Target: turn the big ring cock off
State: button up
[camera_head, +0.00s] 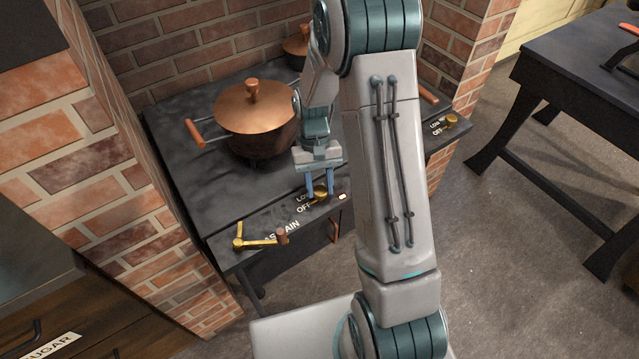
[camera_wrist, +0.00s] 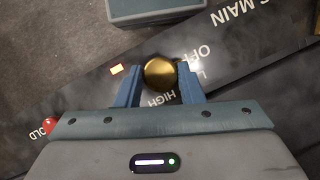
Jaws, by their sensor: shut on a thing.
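A round brass knob (camera_head: 320,196) sits on the dark sloped front panel of the stove, beside white LOW and OFF lettering. It also shows in the wrist view (camera_wrist: 160,74), between OFF and HIGH labels. My gripper (camera_head: 323,192) reaches down to this knob, its two blue fingers on either side of it. In the wrist view the fingers (camera_wrist: 159,70) are closed on the knob. A pointer on the knob is not clear, so I cannot tell its setting. A second brass knob (camera_head: 450,119), also with LOW and OFF labels, is further right.
A big copper-lidded pot (camera_head: 252,111) stands on the stove just behind my gripper, with a smaller pot (camera_head: 295,46) at the back. A brass lever (camera_head: 256,242) sits left on the panel by the MAIN label. Brick walls flank the stove. A dark table (camera_head: 585,70) stands right.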

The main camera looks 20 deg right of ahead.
jog(key=o, duration=0.9)
jog(key=shift+o, duration=0.2)
jog(key=v, duration=1.4)
jog(key=shift+p, duration=0.45)
jog(key=shift+s, duration=0.1)
jog(key=s+r+t+p, duration=0.2)
jog(key=s+r, duration=0.4)
jog(key=s, duration=0.3)
jog(key=s+r+t+p, duration=0.3)
jog(key=s+r+t, duration=0.2)
jog(key=s, duration=0.5)
notch_tip(320, 180, up, 2)
jog(key=shift+s+a+r+n, duration=0.15)
jog(key=shift+s+n, duration=0.15)
jog(key=shift+s, duration=0.05)
